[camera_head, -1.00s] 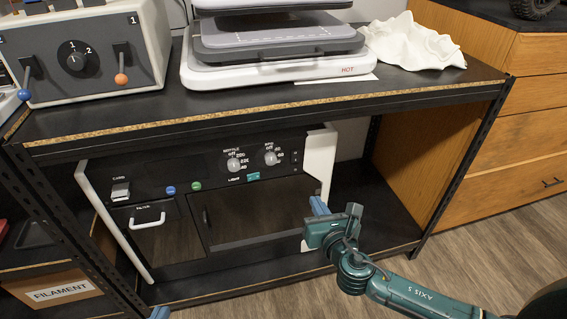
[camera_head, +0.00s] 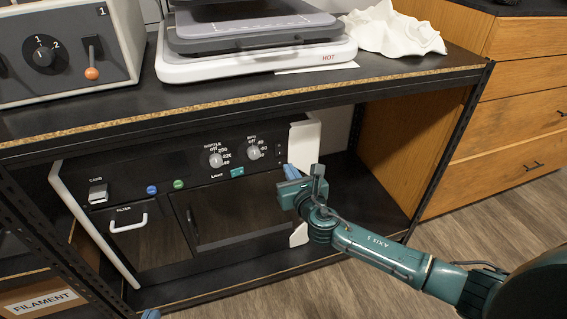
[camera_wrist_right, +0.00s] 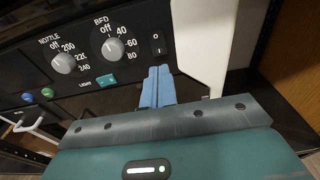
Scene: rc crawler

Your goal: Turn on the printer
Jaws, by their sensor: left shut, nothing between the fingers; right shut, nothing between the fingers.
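The printer (camera_head: 130,179) stands on the lower shelf, with a black control panel and white side pieces. In the right wrist view its power rocker, marked O and I (camera_wrist_right: 157,44), is at the panel's right end. My right gripper (camera_head: 289,171) is shut and empty in front of the panel's right end. In the wrist view its blue fingertips (camera_wrist_right: 158,72) lie just below the rocker; I cannot tell whether they touch the panel. Only a blue tip of my left gripper (camera_head: 150,314) shows at the bottom edge; it is shut, and the rest is out of view.
The panel also has a nozzle knob (camera_head: 216,160), a bed knob (camera_head: 253,152), a teal light switch (camera_head: 237,172) and blue and green buttons. The upper shelf (camera_head: 300,88) overhangs the printer. A filament box (camera_head: 45,300) is at lower left.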

